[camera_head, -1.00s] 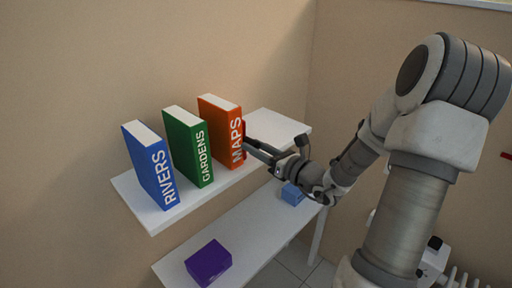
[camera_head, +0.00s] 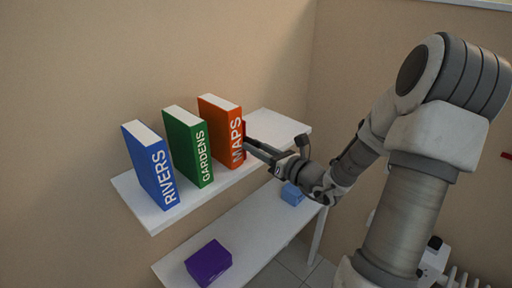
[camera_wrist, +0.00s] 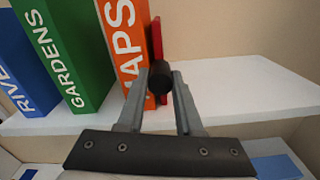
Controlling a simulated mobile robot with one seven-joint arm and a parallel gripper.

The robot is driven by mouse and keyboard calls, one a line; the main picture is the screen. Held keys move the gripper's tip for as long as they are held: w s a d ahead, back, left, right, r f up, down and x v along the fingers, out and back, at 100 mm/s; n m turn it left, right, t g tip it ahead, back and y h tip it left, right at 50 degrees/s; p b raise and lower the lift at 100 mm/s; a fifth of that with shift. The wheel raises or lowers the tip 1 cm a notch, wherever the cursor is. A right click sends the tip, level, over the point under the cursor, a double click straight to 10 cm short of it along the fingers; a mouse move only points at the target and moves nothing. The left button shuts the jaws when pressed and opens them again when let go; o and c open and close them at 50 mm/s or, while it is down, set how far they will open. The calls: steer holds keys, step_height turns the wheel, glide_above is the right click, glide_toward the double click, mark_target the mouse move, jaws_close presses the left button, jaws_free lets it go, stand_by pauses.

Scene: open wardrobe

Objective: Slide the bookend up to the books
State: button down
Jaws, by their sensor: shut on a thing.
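Three upright books stand on the upper white shelf: blue RIVERS (camera_head: 151,165), green GARDENS (camera_head: 188,146) and orange MAPS (camera_head: 222,132). They also show in the wrist view, with MAPS (camera_wrist: 126,45) nearest my gripper. The red bookend (camera_wrist: 157,45) stands upright just right of MAPS, as a thin panel with a black knob (camera_wrist: 160,77). I cannot tell whether it touches the book. My gripper (camera_wrist: 160,88) is shut on the bookend's knob. In the head view my gripper (camera_head: 252,148) reaches in from the right, and little of the bookend shows.
The upper shelf (camera_head: 278,124) is bare to the right of the bookend. A lower white shelf (camera_head: 242,232) holds a purple box (camera_head: 208,263) and a blue box (camera_head: 292,194). A beige wall (camera_head: 60,120) stands behind the shelves.

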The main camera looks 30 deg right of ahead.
steer(key=shift+w+d, duration=0.1)
steer(key=shift+d, duration=0.2)
stand_by(0.5)
steer(key=c, duration=0.6)
jaws_free()
steer(key=b+v, duration=0.1)
steer(key=v, duration=1.6)
steer(key=shift+s+r+b, duration=0.1)
steer(key=shift+s+b, duration=0.1)
steer(key=shift+b, duration=0.15)
